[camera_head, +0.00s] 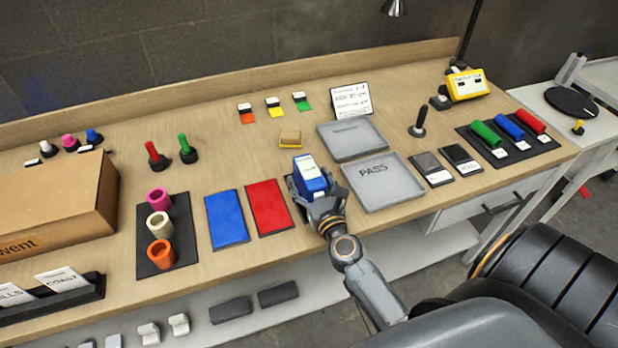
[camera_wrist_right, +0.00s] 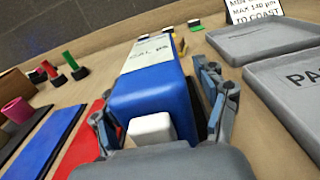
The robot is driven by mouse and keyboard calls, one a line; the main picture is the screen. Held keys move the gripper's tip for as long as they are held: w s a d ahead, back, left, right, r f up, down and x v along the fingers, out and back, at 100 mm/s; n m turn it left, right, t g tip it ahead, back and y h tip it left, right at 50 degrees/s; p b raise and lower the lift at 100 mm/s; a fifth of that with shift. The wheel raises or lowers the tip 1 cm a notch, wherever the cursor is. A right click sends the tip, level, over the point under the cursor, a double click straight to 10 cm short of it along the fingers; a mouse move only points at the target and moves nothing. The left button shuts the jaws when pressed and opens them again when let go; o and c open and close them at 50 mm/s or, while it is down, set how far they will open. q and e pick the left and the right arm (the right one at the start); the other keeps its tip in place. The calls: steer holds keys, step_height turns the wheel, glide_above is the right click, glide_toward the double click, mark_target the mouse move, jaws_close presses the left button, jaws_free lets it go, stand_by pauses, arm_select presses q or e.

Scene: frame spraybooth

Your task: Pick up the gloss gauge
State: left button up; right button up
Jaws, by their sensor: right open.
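The gloss gauge, which I take to be the blue box with a white label (camera_head: 309,174), stands on the wooden bench between the red mat and the grey PASS tray. It fills the middle of the right wrist view (camera_wrist_right: 150,98), with a white block on its near end. My right gripper (camera_head: 315,190) is open, with one finger on each side of the blue box. In the wrist view a small gap shows on the right side; contact on the left is unclear. The box's underside is hidden. My left gripper is not in view.
A red mat (camera_head: 269,207) and a blue mat (camera_head: 227,218) lie left of the box. The grey PASS tray (camera_head: 401,199) is close on its right, with another grey tray (camera_head: 351,140) behind. A tan block (camera_head: 290,139) sits just beyond the box.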

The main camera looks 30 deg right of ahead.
steer(key=shift+c, duration=0.2)
jaws_close()
